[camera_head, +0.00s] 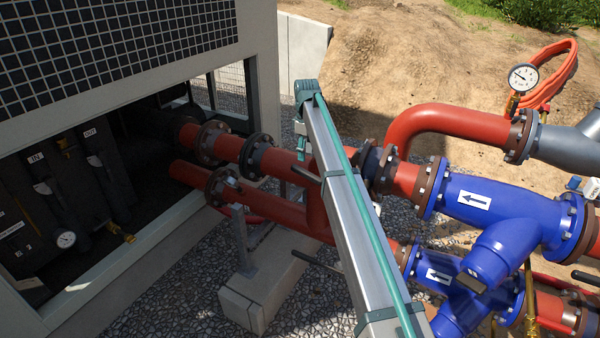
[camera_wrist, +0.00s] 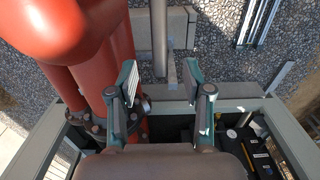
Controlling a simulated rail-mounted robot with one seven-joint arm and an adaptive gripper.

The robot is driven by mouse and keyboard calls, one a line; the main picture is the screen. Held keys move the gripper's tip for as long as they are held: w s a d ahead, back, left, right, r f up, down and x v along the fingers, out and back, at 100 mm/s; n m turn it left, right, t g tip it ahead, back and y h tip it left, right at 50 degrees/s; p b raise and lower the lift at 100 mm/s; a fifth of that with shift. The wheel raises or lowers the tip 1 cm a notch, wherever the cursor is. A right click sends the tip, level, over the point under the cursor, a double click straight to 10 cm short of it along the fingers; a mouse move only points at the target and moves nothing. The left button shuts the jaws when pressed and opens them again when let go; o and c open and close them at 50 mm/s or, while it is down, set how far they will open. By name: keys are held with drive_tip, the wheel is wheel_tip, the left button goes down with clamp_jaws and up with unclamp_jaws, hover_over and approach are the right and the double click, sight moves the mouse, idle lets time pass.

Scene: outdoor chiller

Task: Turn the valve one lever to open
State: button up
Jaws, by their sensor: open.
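In the head view, a dark lever handle (camera_head: 307,174) sticks out by the upper red pipe in the middle. A second dark lever (camera_head: 318,262) shows lower, near the lower red pipe, and a third (camera_head: 588,278) at the right edge. No readable label tells which is valve one, and their valve bodies are largely hidden. In the wrist view, my gripper (camera_wrist: 159,82) is open and empty, its two teal-and-grey fingers apart. Red pipes (camera_wrist: 122,50) run just left of the fingers. I cannot clearly make out any lever in the wrist view.
Blue valve bodies (camera_head: 505,213) with white arrow labels stand at the right. A gauge (camera_head: 523,78) sits above a red elbow pipe (camera_head: 440,120). The chiller cabinet (camera_head: 110,60) is at the left. A concrete block (camera_head: 262,285) lies on the gravel (camera_head: 325,312) below the pipes.

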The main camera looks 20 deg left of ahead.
sight(307, 171)
drive_tip(key=f+p, duration=0.1)
drive_tip(key=f, duration=0.4)
drive_tip(key=f+p, duration=0.2)
drive_tip(key=f, duration=0.3)
drive_tip(key=shift+d, duration=0.2)
clamp_jaws()
